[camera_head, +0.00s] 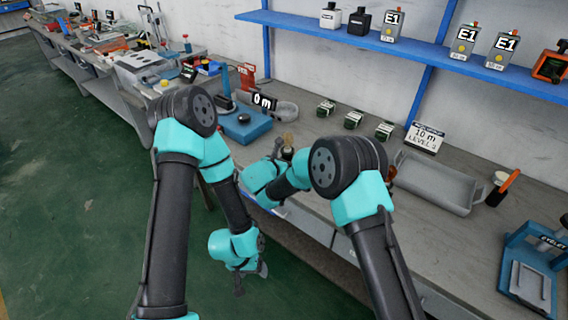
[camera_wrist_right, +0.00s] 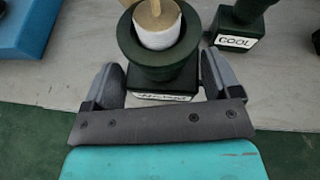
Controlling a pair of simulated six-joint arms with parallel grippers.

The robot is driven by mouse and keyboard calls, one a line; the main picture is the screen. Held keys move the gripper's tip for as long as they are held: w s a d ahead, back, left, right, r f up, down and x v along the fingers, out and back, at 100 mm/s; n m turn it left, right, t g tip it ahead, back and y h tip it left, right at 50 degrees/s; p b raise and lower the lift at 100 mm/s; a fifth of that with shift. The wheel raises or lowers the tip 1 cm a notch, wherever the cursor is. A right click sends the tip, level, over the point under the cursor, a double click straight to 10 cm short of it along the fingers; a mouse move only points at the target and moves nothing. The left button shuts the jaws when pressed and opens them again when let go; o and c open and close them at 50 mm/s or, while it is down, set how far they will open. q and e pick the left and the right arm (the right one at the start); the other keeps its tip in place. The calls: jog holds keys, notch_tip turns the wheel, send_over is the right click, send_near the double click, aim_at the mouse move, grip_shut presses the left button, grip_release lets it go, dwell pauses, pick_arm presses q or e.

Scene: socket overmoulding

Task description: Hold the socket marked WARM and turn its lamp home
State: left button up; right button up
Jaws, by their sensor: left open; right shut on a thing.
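In the right wrist view my right gripper (camera_wrist_right: 165,92) is shut on a dark green socket (camera_wrist_right: 160,72), one finger on each side. The label on its base is partly hidden by the gripper and I cannot read it clearly. A white lamp (camera_wrist_right: 157,36) with a tan top stands in the socket's round mouth; how deep it sits is unclear. In the head view the tan top (camera_head: 288,139) shows above my right gripper (camera_head: 284,155) at the bench edge. My left gripper (camera_head: 240,282) is open and empty, hanging low in front of the bench over the green floor.
A socket marked COOL (camera_wrist_right: 236,42) stands close to the right of the held one. Several small dark green blocks (camera_head: 353,119) stand farther back. A blue device (camera_head: 241,124), a grey tray (camera_head: 455,187) and a blue fixture (camera_head: 532,270) occupy the bench.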

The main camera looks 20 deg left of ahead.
jog(key=w+a, duration=0.2)
jog(key=w, duration=0.5)
jog(key=w+a, duration=0.2)
jog(key=w, duration=0.5)
jog(key=shift+w+a, duration=0.3)
jog(key=shift+w, duration=0.05)
dwell(2.2)
dwell(0.5)
jog(key=shift+f, duration=2.2)
jog(key=shift+f, duration=0.2)
dwell(0.6)
